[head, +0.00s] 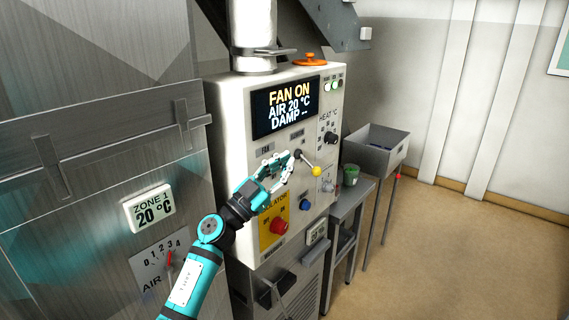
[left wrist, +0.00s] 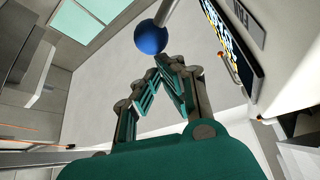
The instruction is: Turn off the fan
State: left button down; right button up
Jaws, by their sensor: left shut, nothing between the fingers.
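The white control panel (head: 240,120) has a display (head: 287,107) reading FAN ON, AIR 20 °C, DAMP --. A FAN label (head: 264,150) sits below the display on the left. My left gripper (head: 289,158) is shut and empty in front of the panel, just right of and below that label, and hides part of the panel there. In the left wrist view, a blue ball (left wrist: 150,39) on a grey rod stands just beyond my shut fingertips (left wrist: 167,62). I cannot tell whether they touch, or which control the ball belongs to.
Right of my gripper, a lever ends in a yellow knob (head: 316,171). A HEAT dial (head: 331,138) is at the right. A grey bin (head: 378,158) stands beyond; the floor there is clear.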

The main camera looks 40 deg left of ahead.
pick_arm(q)
jog(key=shift+f, duration=0.1)
jog(key=shift+d+f+m+g+h, duration=0.3)
jog(key=shift+m+h, duration=0.2)
jog(key=shift+m, duration=0.4)
jog(key=shift+d+f+m+g+h+b, duration=0.15)
jog(key=shift+f+m+g+h+b, duration=0.2)
jog(key=shift+m+h, duration=0.35)
notch_tip(320, 180, down, 8)
jog(key=m+g+h+b, duration=0.2)
jog(key=m+g, duration=0.3)
jog(key=m, duration=0.6)
jog(key=shift+d+r+m+b, duration=0.25)
jog(key=shift+d+m+b, duration=0.05)
jog(key=shift+d, duration=0.05)
jog(key=shift+s+g, duration=0.1)
jog(key=shift+g, duration=0.15)
